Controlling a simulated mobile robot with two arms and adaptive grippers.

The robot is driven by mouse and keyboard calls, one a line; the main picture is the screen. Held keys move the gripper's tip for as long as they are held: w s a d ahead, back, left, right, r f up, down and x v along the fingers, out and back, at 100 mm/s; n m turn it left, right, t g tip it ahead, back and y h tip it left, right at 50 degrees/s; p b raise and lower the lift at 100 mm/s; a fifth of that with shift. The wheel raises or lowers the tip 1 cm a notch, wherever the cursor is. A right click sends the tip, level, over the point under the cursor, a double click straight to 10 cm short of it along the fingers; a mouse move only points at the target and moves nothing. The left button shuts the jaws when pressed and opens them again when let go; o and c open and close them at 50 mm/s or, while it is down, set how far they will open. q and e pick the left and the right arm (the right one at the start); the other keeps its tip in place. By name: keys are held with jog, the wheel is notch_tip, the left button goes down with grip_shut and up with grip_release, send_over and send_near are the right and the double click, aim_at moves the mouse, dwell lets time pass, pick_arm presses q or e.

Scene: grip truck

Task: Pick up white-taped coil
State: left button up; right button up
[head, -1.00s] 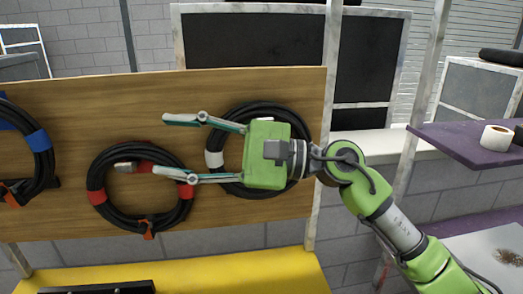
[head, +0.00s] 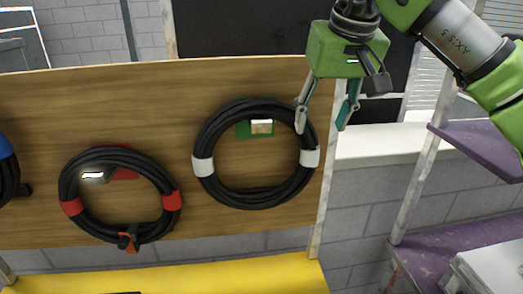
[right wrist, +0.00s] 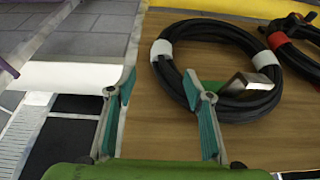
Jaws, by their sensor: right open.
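The white-taped coil (head: 250,200) is a black cable ring with two white tape bands, hanging on a wooden board (head: 60,95). A metal hook on a green plate (head: 262,127) shows inside its upper part. My right gripper (head: 320,127) is open and empty, fingers pointing down at the coil's upper right. One fingertip overlaps the coil's right rim in the head view; contact cannot be told. In the right wrist view, the gripper (right wrist: 159,76) has one finger in front of the coil (right wrist: 215,27) and the other off to the left past the board's edge.
A red-taped coil (head: 95,228) hangs to the left, with a blue-taped one cut off at the left edge. A metal post (head: 325,200) stands at the board's right edge. Purple shelves (head: 480,155) are at right. A yellow surface (head: 230,275) lies below.

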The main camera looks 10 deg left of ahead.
aim_at(309, 150)
notch_tip(309, 150, down, 2)
jog(key=shift+w+p, duration=0.15)
jog(key=shift+p, duration=0.3)
jog(key=x, duration=0.2)
jog(key=p+x, duration=0.1)
jog(key=shift+s+a+f, duration=0.2)
jog(key=shift+s+f, duration=0.05)
jog(key=p+x, duration=0.1)
jog(key=x, duration=0.1)
jog(key=p+x, duration=0.2)
jog(key=shift+a, duration=0.25)
jog(key=shift+w+f, duration=0.15)
jog(key=shift+f, duration=0.2)
jog(key=shift+w+f, duration=0.1)
jog(key=shift+f, duration=0.05)
jog(key=shift+c, duration=0.5)
grip_shut()
pick_arm(q)
jog(key=r, duration=0.2)
jog(key=s+r, duration=0.1)
jog(key=r, duration=0.2)
pick_arm(e)
jog(key=shift+w+a, duration=0.1)
